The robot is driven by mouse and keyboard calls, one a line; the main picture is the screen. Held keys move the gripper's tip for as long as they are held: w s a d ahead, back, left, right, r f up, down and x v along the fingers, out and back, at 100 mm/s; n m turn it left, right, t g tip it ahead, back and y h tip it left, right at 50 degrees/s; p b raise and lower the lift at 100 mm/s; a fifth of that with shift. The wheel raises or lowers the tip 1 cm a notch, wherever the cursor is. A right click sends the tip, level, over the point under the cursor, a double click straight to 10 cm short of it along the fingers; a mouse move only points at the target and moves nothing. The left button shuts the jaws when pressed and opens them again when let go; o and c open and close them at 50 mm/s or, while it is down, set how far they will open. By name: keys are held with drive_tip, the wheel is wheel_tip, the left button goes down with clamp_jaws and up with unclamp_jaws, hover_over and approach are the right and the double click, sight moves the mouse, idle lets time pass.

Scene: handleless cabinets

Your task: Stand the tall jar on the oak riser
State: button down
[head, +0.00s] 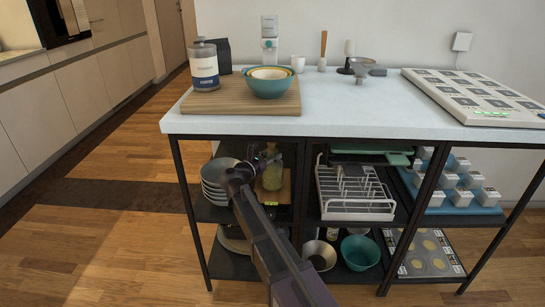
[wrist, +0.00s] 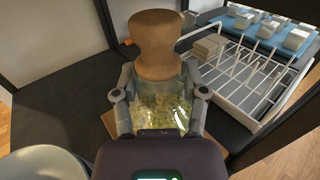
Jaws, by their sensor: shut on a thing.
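The tall jar is clear glass with yellow-green contents and a large cork stopper. In the head view the jar (head: 273,178) is on the middle shelf level, upright. In the wrist view its cork (wrist: 157,45) and glass body (wrist: 160,115) are between my fingers. My gripper (head: 250,172) is shut on the jar's body, and it also shows in the wrist view (wrist: 158,100). A small wooden riser (head: 284,190) shows below and behind the jar, and its edge shows in the wrist view (wrist: 216,147). I cannot tell whether the jar's base touches it.
Stacked bowls (head: 213,178) stand close left of my gripper. A white wire rack (head: 355,195) is to the right, past a dark post. On the countertop, a wooden board (head: 225,103) holds a labelled jar (head: 204,66) and nested bowls (head: 269,84).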

drive_tip(key=shift+w+f+b, duration=0.1)
drive_tip(key=shift+f+b, duration=0.2)
drive_tip(key=shift+b, duration=0.05)
drive_tip(key=shift+f, duration=0.15)
drive_tip(key=shift+c, duration=0.7)
unclamp_jaws()
drive_tip(key=shift+r, duration=0.2)
drive_tip(key=v, duration=1.2)
